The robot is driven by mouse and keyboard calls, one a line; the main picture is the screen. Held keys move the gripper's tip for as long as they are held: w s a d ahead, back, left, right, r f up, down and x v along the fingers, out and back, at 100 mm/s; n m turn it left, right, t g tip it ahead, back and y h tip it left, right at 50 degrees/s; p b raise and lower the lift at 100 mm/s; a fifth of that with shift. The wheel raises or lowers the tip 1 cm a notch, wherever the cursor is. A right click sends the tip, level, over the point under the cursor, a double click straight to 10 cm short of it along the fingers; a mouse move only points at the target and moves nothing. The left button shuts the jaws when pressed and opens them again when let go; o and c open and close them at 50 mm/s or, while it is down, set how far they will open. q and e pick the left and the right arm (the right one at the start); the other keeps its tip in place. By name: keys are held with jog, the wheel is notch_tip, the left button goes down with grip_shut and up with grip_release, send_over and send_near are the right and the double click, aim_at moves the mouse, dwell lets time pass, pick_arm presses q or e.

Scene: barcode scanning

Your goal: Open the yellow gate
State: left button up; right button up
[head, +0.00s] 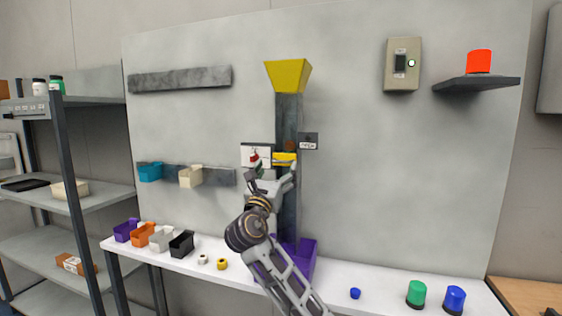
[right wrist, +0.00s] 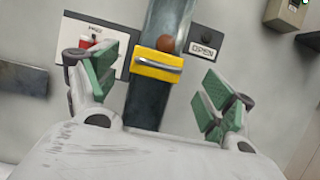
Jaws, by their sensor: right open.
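The yellow gate (head: 284,158) crosses the dark vertical chute (head: 288,118) on the wall panel. In the right wrist view the yellow gate (right wrist: 157,65) has a silver bar handle, and a brown round object (right wrist: 166,43) sits just above it in the chute. An OPEN sign (right wrist: 203,48) is right of the chute. My right gripper (right wrist: 157,92) is open and empty. Its green-padded fingers are spread to either side of the gate and chute, and I see no contact with the handle. My left gripper is not in view.
A yellow funnel (head: 288,75) tops the chute and a purple bin (head: 303,258) is at its foot. A picture card (head: 252,150) is left of the gate. Several small bins and caps lie on the white table (head: 335,285). A shelf rack (head: 90,185) stands left.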

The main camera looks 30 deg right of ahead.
aim_at(281, 162)
jog(key=shift+p+x, duration=0.3)
jog(key=shift+x, duration=2.2)
jog(key=shift+c, duration=0.2)
jog(key=shift+a, duration=0.1)
jog(key=c, duration=1.4)
